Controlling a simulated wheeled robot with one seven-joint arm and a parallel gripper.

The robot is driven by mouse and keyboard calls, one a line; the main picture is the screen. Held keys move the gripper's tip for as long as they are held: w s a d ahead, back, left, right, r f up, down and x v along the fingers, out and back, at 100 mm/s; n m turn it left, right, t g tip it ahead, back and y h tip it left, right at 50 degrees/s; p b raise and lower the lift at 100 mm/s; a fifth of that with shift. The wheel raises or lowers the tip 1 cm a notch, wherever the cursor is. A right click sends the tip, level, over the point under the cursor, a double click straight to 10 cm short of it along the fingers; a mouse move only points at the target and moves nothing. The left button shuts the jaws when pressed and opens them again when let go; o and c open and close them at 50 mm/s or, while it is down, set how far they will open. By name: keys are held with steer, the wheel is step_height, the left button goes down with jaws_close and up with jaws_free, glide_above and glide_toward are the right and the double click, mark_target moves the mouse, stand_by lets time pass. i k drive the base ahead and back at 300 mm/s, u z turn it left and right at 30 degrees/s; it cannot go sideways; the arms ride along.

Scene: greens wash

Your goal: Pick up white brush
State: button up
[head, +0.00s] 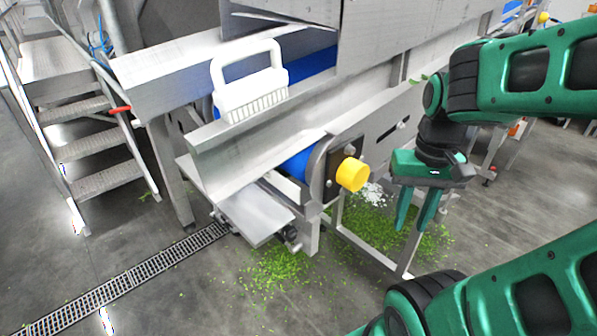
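The white brush (246,92) has a loop handle on top and a row of bristles below. It stands upright, bristles down, at the upper edge of the steel side panel of the conveyor, left of centre in the head view. My gripper (412,226) hangs to the right of the conveyor end, fingers pointing down. Its two fingers are apart with nothing between them, so it is open and empty. It is well to the right of the brush and appears lower in the picture.
The steel conveyor (250,165) with a blue belt fills the middle. A yellow knob (352,174) sticks out at its end, between gripper and brush. Green scraps (275,265) litter the floor. Metal stairs (85,140) and a floor drain (130,280) are at left.

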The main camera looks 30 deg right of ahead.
mark_target(238, 100)
steer(key=z, duration=1.55)
steer(key=k, duration=1.25)
steer(key=u, duration=1.15)
steer(key=i, duration=1)
